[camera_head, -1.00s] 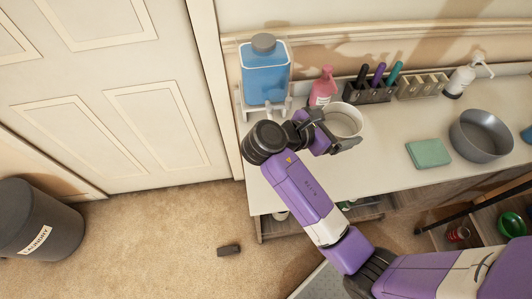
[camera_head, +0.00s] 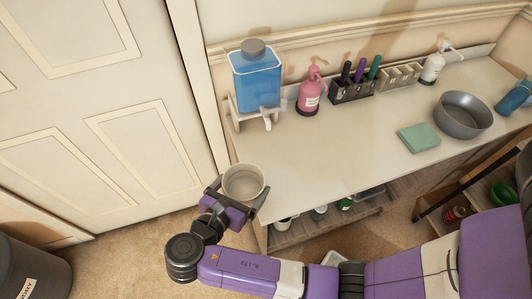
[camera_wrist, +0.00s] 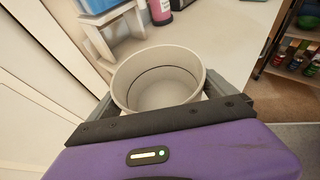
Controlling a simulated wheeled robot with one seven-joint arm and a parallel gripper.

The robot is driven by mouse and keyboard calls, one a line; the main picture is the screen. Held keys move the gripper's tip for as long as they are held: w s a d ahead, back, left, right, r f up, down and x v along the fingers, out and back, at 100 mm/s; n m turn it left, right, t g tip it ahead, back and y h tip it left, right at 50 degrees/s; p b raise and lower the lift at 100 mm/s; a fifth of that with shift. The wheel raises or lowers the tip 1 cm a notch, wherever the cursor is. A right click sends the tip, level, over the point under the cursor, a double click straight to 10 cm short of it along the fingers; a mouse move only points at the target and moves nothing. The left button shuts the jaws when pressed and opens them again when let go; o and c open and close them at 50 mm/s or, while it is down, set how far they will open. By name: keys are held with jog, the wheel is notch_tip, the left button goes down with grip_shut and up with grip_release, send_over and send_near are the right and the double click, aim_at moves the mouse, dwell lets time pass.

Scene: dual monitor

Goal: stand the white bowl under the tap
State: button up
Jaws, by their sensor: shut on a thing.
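The white bowl (camera_head: 244,182) is held upright by my gripper (camera_head: 236,190), which is shut on it with a finger on either side. It is empty and sits at the counter's front left edge; I cannot tell whether it touches the counter. In the wrist view the bowl (camera_wrist: 157,80) fills the middle, between the fingers. The blue water dispenser (camera_head: 257,82) stands on a white stand at the counter's back left. Its tap (camera_head: 268,117) points toward the front, beyond the bowl.
The counter (camera_head: 320,150) is clear between bowl and dispenser. A pink bottle (camera_head: 311,94) stands right of the dispenser. A marker holder (camera_head: 353,88), a green cloth (camera_head: 418,137) and a grey bowl (camera_head: 463,115) are farther right. The door (camera_head: 100,110) is at left.

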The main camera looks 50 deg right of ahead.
aim_at(253, 169)
jog(key=w+d, duration=0.1)
jog(key=d, duration=0.4)
jog(key=w+d, duration=0.1)
jog(key=d, duration=0.4)
jog(key=w+d+p, duration=0.1)
jog(key=d, duration=0.4)
jog(key=shift+d, duration=0.2)
jog(key=shift+f, duration=1.75)
jog(key=o, duration=1.1)
jog(key=shift+f, duration=0.1)
jog(key=v, duration=1.2)
